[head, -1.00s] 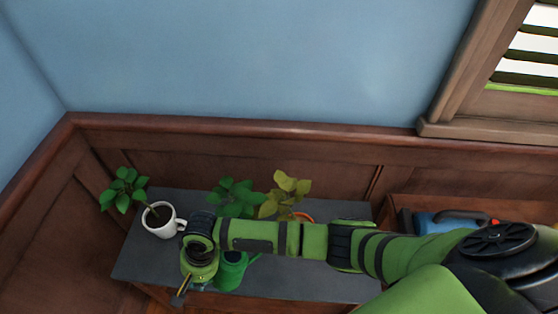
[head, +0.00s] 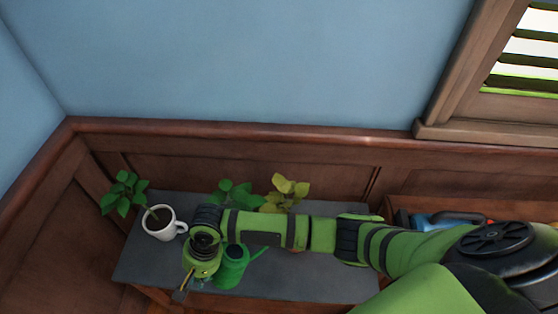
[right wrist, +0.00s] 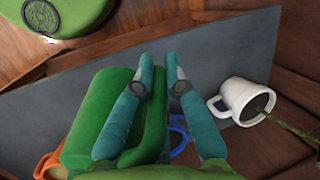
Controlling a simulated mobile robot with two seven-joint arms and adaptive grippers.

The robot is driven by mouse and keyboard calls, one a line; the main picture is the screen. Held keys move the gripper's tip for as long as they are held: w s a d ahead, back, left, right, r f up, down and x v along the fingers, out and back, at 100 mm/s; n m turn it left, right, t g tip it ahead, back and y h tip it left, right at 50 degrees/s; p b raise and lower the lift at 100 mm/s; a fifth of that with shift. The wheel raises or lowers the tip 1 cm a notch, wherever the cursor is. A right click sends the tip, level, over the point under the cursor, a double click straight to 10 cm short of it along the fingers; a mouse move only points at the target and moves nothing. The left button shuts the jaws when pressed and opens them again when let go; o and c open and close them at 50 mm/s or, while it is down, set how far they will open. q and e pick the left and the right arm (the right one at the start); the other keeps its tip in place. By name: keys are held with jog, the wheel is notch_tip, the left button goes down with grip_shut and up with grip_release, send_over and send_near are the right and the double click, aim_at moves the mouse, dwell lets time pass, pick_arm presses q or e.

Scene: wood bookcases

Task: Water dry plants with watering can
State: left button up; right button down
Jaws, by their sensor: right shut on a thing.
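The green watering can (head: 231,268) is at the front of the grey-topped table, its spout pointing right in the head view. My right gripper (head: 186,288) is at its left side. In the right wrist view the fingers of my right gripper (right wrist: 158,68) are shut around the handle of the watering can (right wrist: 88,118). I cannot tell whether the can touches the table. A plant with yellowish leaves (head: 286,190) and a green plant (head: 236,192) stand behind my arm, which hides their pots. Another green plant grows in a white mug (head: 158,224). My left gripper is not in view.
The grey tabletop (head: 150,258) is bare at its left front. The white mug (right wrist: 244,98), a blue pot (right wrist: 180,134) and an orange pot (right wrist: 48,163) show around the can. A blue thing (head: 445,220) sits on the wooden unit at right. Panelled wall (head: 330,160) stands behind.

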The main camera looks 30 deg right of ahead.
jog(key=shift+d+r+y+p, duration=0.15)
jog(key=shift+d+r+p, duration=0.1)
jog(key=shift+r, duration=0.55)
jog(key=shift+d+r+y+p, duration=0.1)
jog(key=shift+r+y+p, duration=0.1)
jog(key=shift+r, duration=0.6)
jog(key=shift+r, duration=0.15)
jog(key=shift+r, duration=0.2)
jog(key=shift+d+r, duration=0.15)
jog(key=shift+r, duration=0.05)
